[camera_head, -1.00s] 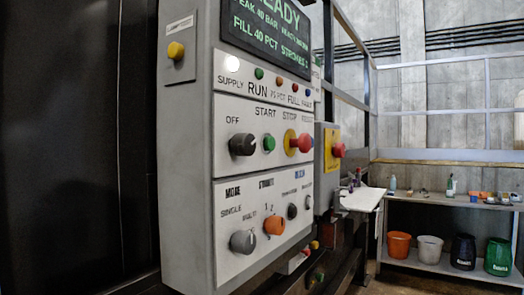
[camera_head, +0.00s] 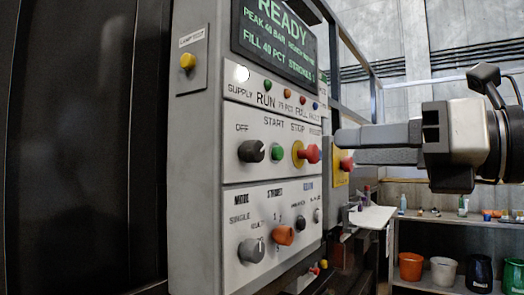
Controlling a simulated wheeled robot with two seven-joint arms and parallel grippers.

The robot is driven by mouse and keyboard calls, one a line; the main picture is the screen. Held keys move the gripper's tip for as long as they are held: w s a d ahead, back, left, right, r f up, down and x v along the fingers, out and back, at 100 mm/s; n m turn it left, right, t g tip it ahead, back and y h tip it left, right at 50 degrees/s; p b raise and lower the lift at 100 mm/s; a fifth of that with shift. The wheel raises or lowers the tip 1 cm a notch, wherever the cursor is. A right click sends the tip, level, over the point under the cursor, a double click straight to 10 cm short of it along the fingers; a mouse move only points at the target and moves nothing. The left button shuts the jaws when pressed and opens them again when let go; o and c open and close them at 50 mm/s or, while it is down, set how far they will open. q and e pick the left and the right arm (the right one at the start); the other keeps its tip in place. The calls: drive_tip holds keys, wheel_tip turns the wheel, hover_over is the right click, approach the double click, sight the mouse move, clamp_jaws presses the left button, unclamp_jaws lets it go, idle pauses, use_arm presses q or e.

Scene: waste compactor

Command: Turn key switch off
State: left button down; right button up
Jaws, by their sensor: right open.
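The grey control panel (camera_head: 196,150) stands at left centre, its face angled to the right. A black rotary knob (camera_head: 251,151) sits under the word OFF in the upper row. The lower row has a grey MODE knob (camera_head: 251,250), an orange knob (camera_head: 283,235), a small black knob (camera_head: 298,224) and a small dark switch (camera_head: 317,215). No key is clearly visible, and I cannot tell which is the key switch. My right gripper (camera_head: 346,147) is open and empty, fingers pointing left, to the right of the knobs. My left gripper is out of view.
A green START button (camera_head: 278,152) and a red STOP mushroom button (camera_head: 312,153) share the upper row. A yellow box with a red button (camera_head: 344,165) is partly hidden behind my gripper. A white ledge (camera_head: 372,218) lies below. A shelf with buckets (camera_head: 411,266) stands behind.

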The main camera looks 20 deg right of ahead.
sight(260, 152)
drive_tip(key=p+x, duration=0.5)
drive_tip(key=x, duration=1)
drive_tip(key=shift+a+f, duration=0.1)
drive_tip(key=shift+a, duration=0.05)
drive_tip(key=c, duration=1)
